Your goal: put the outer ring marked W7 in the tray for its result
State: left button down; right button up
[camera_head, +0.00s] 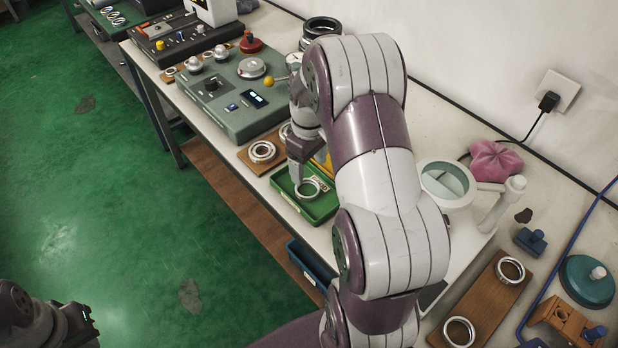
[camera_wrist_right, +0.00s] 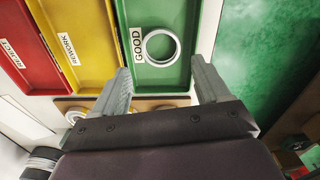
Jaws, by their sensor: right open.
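A steel ring (camera_head: 308,198) lies in the green tray (camera_head: 323,212), which the right wrist view shows labelled GOOD (camera_wrist_right: 138,45). In that view the ring (camera_wrist_right: 177,50) lies flat beside the label, and no mark can be read on it. My right gripper (camera_wrist_right: 163,75) is open and empty, its fingers pointing at the green tray with the ring apart from them, between and beyond the tips. The yellow tray (camera_wrist_right: 82,40) reads REWORK and the red tray (camera_wrist_right: 30,50) REJECT. Part of my left arm shows at the lower left of the head view; its jaws are unclear.
A wooden board with rings (camera_head: 245,158) lies beside the green tray, near the grey-green gauge unit (camera_head: 225,88). A magnifier (camera_head: 447,203), pink cloth (camera_head: 495,160) and another wooden board (camera_head: 487,300) with two rings are to the right. My right arm hides the middle of the bench.

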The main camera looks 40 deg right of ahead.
notch_tip(320, 180, up, 5)
jog(key=s+a+f+m, duration=0.1)
jog(key=s+a, duration=0.4)
jog(key=a, duration=0.3)
jog(key=s+a+f+m+t, duration=0.1)
jog(key=s+a, duration=0.4)
jog(key=a, duration=0.2)
jog(key=shift+s+a+m, duration=0.3)
jog(key=shift+a, duration=0.1)
notch_tip(320, 180, up, 4)
jog(key=p, duration=0.4)
jog(key=shift+s, duration=0.1)
